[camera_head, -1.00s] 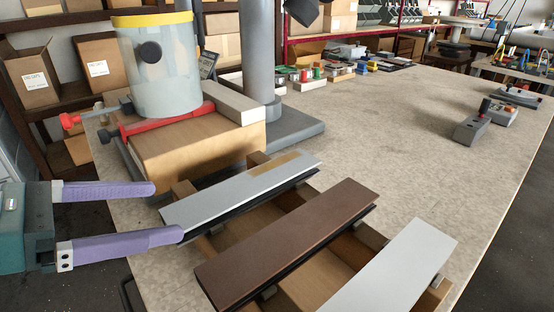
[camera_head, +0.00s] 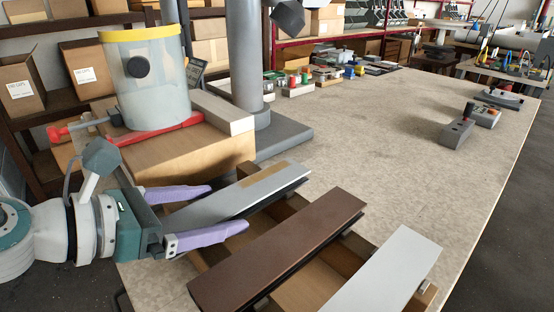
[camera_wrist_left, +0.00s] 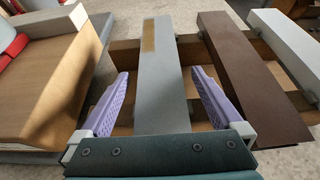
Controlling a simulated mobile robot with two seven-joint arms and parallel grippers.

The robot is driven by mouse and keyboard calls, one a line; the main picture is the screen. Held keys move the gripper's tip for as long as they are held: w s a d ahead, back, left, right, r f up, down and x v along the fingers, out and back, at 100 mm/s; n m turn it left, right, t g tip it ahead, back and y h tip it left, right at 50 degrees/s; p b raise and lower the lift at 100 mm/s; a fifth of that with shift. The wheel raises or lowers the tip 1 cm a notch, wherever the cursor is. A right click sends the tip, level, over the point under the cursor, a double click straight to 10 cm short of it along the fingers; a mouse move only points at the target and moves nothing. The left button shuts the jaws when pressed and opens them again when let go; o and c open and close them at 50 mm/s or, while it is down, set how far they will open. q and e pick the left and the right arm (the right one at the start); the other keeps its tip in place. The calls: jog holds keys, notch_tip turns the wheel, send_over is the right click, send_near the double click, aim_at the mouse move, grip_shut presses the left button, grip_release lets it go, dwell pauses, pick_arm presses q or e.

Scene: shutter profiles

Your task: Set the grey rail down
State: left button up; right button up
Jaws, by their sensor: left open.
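The grey rail (camera_head: 240,193) lies across a wooden rack, with a tan strip on its top near the far end. In the left wrist view the grey rail (camera_wrist_left: 160,90) runs away from me between the two purple fingers. My left gripper (camera_head: 212,212) is open, with one finger on each side of the rail near its close end. The fingers (camera_wrist_left: 158,100) look apart from the rail's sides, though exact contact is hard to tell. My right gripper is not in view.
A brown rail (camera_head: 285,250) and a light grey-white rail (camera_head: 390,272) lie beside it on the wooden rack (camera_head: 295,290). A cardboard box (camera_head: 185,150) under a red-based clear canister (camera_head: 150,85) stands behind left.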

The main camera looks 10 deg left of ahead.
pick_arm(q)
jog(key=shift+c, duration=0.4)
grip_shut()
